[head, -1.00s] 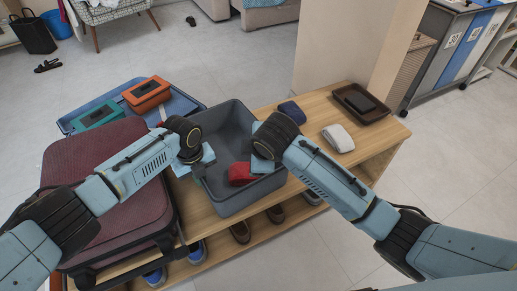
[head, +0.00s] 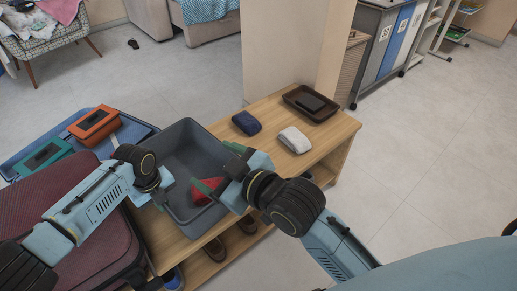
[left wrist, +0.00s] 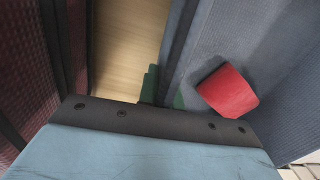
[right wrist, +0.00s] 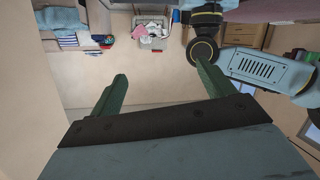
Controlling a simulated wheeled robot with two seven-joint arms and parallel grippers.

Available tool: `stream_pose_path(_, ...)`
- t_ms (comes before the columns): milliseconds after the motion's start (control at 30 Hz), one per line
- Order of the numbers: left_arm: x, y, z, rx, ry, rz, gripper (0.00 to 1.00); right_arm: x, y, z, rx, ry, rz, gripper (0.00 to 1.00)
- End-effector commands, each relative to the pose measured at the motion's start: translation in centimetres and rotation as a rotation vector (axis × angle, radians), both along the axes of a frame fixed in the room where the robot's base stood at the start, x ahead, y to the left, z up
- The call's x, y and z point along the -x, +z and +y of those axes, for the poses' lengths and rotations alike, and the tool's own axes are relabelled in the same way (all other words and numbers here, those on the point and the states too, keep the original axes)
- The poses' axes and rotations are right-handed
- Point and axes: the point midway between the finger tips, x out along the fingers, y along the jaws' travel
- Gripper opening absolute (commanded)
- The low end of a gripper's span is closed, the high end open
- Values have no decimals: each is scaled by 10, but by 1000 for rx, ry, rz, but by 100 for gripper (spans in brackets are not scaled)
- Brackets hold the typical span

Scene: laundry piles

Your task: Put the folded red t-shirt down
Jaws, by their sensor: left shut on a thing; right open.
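The folded red t-shirt (head: 203,192) lies on the floor of a grey bin (head: 181,137), near its front wall. It also shows in the left wrist view (left wrist: 228,92), apart from the left fingers. My left gripper (head: 163,193) is at the bin's left wall; in the left wrist view its green fingers (left wrist: 163,92) sit on either side of that wall, shut on it. My right gripper (head: 211,164) is open and empty. In the head view one of its fingers crosses in front of the t-shirt; the right wrist view shows nothing between its fingers (right wrist: 160,85).
The wooden bench (head: 270,112) carries a navy folded cloth (head: 246,123), a white folded cloth (head: 294,140) and a brown tray (head: 325,102) right of the bin. A maroon suitcase (head: 50,215) stands at the left. Bare wood shows around the cloths.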

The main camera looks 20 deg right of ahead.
Motion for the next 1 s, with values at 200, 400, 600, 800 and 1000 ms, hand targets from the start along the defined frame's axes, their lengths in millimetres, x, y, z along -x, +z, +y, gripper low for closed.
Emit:
stream_pose_path(200,0,-1,1,-4,0,-1,0,35,43,-43,-269,-148,-153,81)
stream_pose_path(400,0,-1,2,-4,0,0,0,53,66,-64,-367,-201,-238,81)
stream_pose_path(600,0,-1,2,-4,0,1,0,56,71,-68,-384,-208,-255,81)
stream_pose_path(800,0,-1,2,-4,0,1,17,56,70,-68,-382,-207,-254,81)
stream_pose_path(1000,0,-1,1,-2,0,0,32,56,70,-67,-382,-207,-254,81)
